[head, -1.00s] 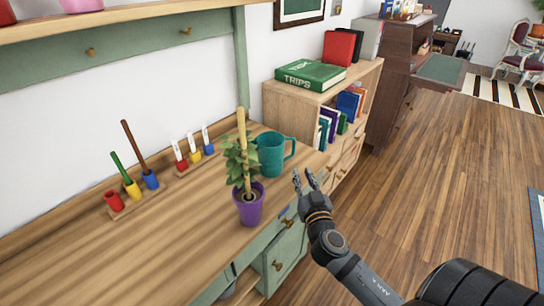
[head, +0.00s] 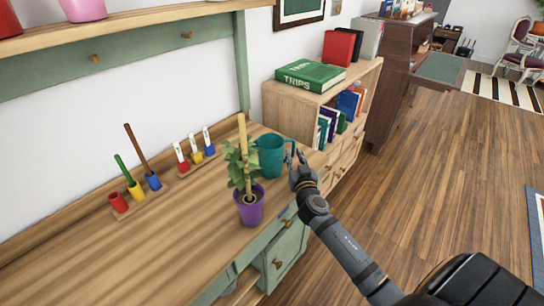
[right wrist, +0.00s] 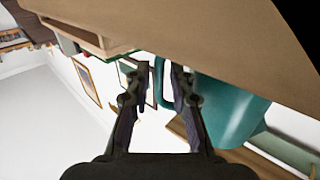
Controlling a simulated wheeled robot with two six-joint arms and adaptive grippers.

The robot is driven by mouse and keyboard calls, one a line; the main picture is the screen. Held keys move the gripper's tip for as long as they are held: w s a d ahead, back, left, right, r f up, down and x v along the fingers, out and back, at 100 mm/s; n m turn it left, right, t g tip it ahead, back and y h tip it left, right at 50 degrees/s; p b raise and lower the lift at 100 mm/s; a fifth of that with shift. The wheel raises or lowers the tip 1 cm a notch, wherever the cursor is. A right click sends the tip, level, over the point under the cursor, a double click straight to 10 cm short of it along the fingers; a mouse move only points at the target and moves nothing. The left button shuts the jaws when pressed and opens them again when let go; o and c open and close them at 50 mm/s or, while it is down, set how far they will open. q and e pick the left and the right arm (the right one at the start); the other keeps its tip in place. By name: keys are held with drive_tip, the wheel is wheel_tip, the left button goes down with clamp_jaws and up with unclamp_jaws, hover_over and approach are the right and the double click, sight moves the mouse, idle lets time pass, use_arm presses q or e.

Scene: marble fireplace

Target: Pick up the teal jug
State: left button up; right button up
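The teal jug (head: 268,157) stands upright on the wooden desk top (head: 150,235), behind and to the right of the potted plant. Its handle is on the right side, towards my right gripper (head: 298,162). The gripper is at the handle in the head view. In the right wrist view my right gripper (right wrist: 160,72) has its two fingers apart, and the jug (right wrist: 228,108) is close beside the right finger. My left gripper is not in view.
A plant in a purple pot (head: 249,208) stands close to the jug. Coloured pots with sticks (head: 135,190) and a small rack (head: 194,152) stand along the wall. A low bookshelf (head: 290,98) with books is behind the jug. The desk's left part is clear.

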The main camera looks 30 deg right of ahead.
clamp_jaws()
drive_tip(key=shift+r, duration=0.1)
idle(0.3)
drive_tip(key=shift+r, duration=0.2)
wheel_tip(320, 180, up, 2)
drive_tip(key=shift+r+p, duration=0.2)
drive_tip(key=shift+p, duration=0.2)
drive_tip(key=s+a+r+p, duration=0.2)
drive_tip(key=s+r+p, duration=0.3)
drive_tip(key=s+r, duration=0.5)
drive_tip(key=v, duration=0.4)
drive_tip(key=shift+d, duration=0.35)
